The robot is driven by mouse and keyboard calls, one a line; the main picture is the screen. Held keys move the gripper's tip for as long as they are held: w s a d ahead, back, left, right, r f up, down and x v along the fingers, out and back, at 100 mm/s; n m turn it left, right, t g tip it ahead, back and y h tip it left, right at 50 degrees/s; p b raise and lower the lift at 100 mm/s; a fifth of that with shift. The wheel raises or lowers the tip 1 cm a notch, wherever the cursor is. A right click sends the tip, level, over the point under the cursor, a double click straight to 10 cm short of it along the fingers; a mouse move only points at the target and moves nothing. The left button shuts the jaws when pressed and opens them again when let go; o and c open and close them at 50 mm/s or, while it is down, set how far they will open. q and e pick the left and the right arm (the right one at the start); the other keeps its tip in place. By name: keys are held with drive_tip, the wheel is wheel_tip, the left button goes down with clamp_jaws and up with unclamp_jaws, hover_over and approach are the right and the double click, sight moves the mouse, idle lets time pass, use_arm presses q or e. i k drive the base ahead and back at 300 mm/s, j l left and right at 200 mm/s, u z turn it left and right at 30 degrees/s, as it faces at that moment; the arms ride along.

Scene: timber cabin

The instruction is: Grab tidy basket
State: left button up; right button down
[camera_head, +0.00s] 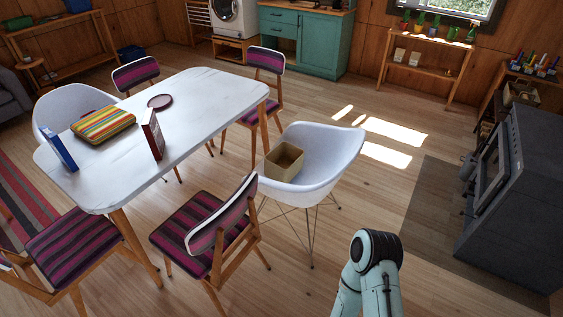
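A tan open-topped basket (290,170) sits on the seat of a white shell chair (335,150) with thin metal legs, at the right end of the table. It looks empty, though part of its inside floor is hidden by its near walls. One teal arm of mine with a black joint shows at the bottom, right of centre, nearer to me than the chair and apart from the basket. No gripper fingers are visible on it. My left gripper and my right gripper are both out of view.
The white table (200,95) holds a striped cushion-like item (103,123), a red-and-white box (152,134), a blue book (60,148) and a dark plate (160,101). Striped chairs surround it. A dark stove (520,190) stands right. Floor between chair and stove is clear.

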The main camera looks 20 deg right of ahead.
sight(283, 163)
drive_tip(key=l+u, duration=0.1)
drive_tip(key=u, duration=0.35)
drive_tip(key=l+u, duration=0.15)
drive_tip(key=u, duration=0.25)
drive_tip(key=l+u, duration=0.15)
drive_tip(key=u, duration=0.3)
drive_tip(key=k+l+u, duration=0.1)
drive_tip(key=l+u, duration=0.15)
drive_tip(key=k+l+u, duration=0.25)
drive_tip(key=l, duration=0.15)
drive_tip(key=l+u, duration=0.25)
drive_tip(key=k+l, duration=0.05)
